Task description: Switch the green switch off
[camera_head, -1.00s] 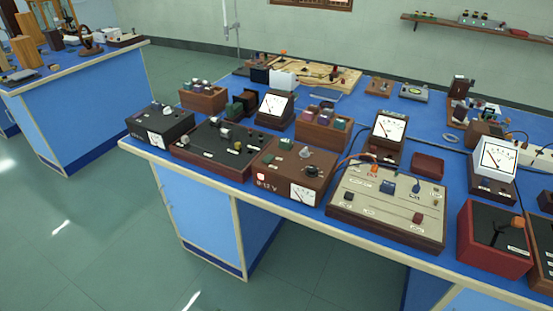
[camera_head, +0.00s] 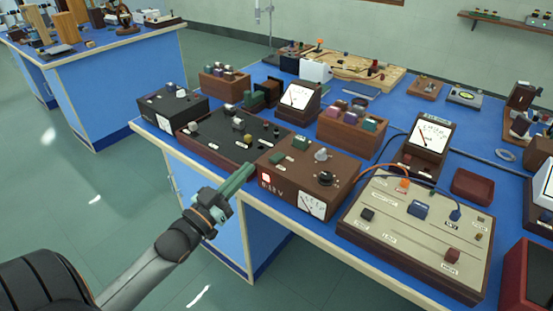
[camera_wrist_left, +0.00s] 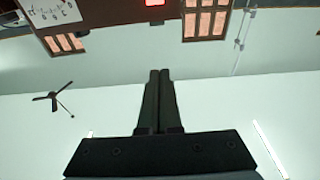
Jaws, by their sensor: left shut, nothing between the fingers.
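A brown box marked 0-12 V (camera_head: 263,196) stands at the front edge of the bench, with a dial, a dark knob, a lit red square (camera_head: 266,177) and a meter. A small green part (camera_head: 300,143), which looks like the green switch, is on its top; whether it is on or off is too small to tell. My left gripper (camera_head: 250,168) is shut and empty, in front of the box's left side. In the left wrist view its fingers (camera_wrist_left: 158,76) are together, pointing towards the box's red square. My right gripper is not in view.
A black panel box (camera_head: 232,140) sits left of the brown box, a beige panel (camera_head: 405,222) with wires to its right. A wooden rack (camera_head: 350,134) and a meter (camera_head: 299,97) stand behind. Open floor lies before the bench.

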